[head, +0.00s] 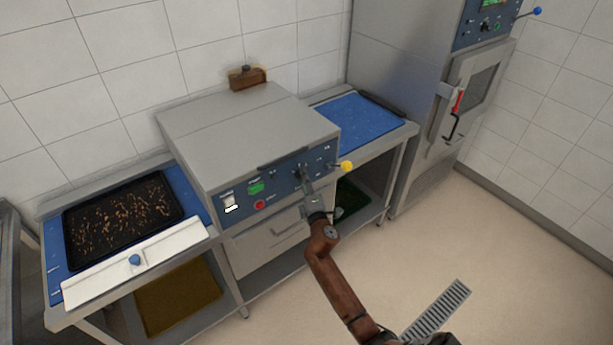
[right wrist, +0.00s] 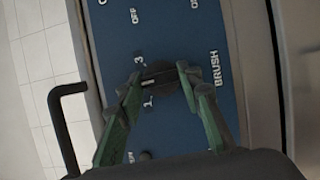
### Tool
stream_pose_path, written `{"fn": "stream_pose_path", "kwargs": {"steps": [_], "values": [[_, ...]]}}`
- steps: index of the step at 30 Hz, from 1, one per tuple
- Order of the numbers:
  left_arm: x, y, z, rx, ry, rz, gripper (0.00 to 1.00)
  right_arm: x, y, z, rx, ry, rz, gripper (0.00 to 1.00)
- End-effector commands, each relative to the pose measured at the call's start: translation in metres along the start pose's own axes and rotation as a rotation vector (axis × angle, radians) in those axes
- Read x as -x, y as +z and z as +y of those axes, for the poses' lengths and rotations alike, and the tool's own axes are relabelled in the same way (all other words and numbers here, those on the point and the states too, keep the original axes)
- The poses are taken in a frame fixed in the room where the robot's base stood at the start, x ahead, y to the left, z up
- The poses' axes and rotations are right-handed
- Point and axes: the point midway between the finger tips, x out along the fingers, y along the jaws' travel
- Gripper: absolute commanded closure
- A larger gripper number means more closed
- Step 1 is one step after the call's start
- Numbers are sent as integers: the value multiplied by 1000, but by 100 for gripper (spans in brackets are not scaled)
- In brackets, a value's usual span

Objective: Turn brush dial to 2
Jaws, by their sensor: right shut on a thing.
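The brush dial (right wrist: 163,88) is a dark round knob on a blue panel, beside the white BRUSH lettering (right wrist: 215,68) in the right wrist view. My right gripper (right wrist: 160,72) has its green fingers closed on the knob from both sides. The numerals 3 and 1 show left of the knob; no 2 is readable, and a finger covers part of that side. The exact pointer setting is hard to tell. In the head view my right gripper (head: 304,174) reaches the right part of the blue control panel (head: 283,184) and mostly hides the dial. My left gripper is not in view.
A yellow ball knob (head: 347,166) sits just right of the gripper, and a red button (head: 260,204) is on the panel's left. A dark bent rod (right wrist: 63,130) shows in the wrist view. A dark tray (head: 120,215) lies on the left table. The floor in front is open.

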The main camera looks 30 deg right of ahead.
Motion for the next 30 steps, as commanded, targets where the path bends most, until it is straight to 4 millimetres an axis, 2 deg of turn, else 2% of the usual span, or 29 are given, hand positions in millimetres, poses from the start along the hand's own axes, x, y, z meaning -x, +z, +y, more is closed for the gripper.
{"fn": "stream_pose_path", "kwargs": {"steps": [6,19,20,27,30], "values": [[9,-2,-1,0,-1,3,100,0,1,1,-44,-18,-1,91],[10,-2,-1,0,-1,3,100,0,1,-1,-52,-23,-1,91],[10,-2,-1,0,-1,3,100,0,1,-1,-52,-23,-1,66],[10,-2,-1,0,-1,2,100,0,1,0,-52,-22,-1,50],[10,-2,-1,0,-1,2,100,0,0,0,-52,-22,0,49]]}}
